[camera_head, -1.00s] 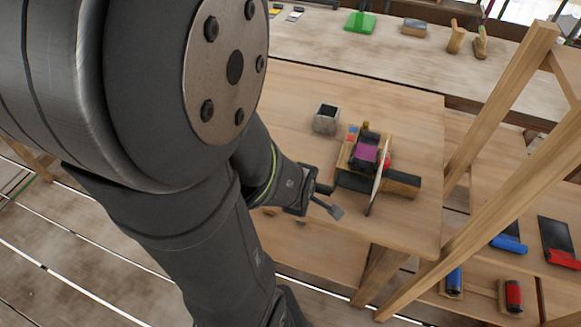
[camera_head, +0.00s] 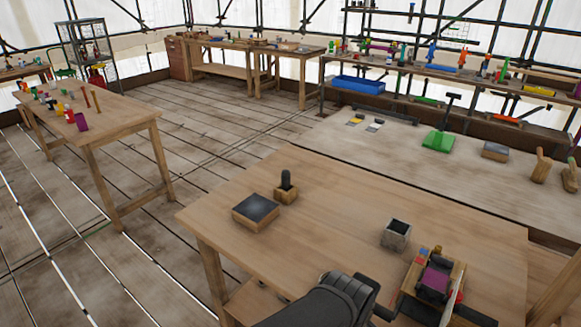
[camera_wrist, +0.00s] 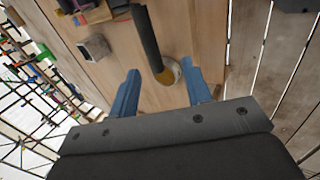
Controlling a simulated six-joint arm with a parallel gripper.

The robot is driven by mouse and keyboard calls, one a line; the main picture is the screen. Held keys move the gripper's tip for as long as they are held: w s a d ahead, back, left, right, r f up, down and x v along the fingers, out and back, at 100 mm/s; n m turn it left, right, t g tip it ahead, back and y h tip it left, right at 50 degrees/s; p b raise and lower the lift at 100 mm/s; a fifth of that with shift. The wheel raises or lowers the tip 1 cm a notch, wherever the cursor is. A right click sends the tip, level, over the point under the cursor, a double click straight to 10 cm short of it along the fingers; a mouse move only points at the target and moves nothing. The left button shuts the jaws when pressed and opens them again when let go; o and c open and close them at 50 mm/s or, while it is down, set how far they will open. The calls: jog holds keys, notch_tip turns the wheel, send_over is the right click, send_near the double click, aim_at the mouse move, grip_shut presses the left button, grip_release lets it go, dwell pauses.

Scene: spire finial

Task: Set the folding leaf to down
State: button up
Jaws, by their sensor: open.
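I cannot tell for sure which part is the folding leaf. A wooden table (camera_head: 300,255) stands in front of me; its top also fills much of the wrist view (camera_wrist: 200,25). My gripper (camera_wrist: 160,68) is open, its two blue fingers spread apart. A dark bar (camera_wrist: 146,38) reaches down between the fingertips in the picture and ends at a yellowish round piece (camera_wrist: 170,72). I cannot tell whether the fingers touch either one. A wooden device with a purple block (camera_head: 434,280) sits at the table's right part, beside my arm. The fingers are not clear in the head view.
A grey open box (camera_head: 396,235) stands near the device; it also shows in the wrist view (camera_wrist: 95,46). A dark-topped block (camera_head: 256,211) and a small stand with a black knob (camera_head: 286,188) are farther left. The table's middle is clear. A long bench (camera_head: 400,150) lies behind.

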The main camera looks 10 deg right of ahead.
jog(key=v, duration=0.7)
jog(key=shift+s+a+r, duration=0.15)
jog(key=shift+r, duration=0.15)
jog(key=shift+f, duration=0.1)
dwell(0.4)
jog(key=x, duration=1.1)
jog(key=shift+f, duration=0.15)
dwell(0.4)
dwell(0.4)
jog(key=shift+x, duration=1.5)
dwell(1.8)
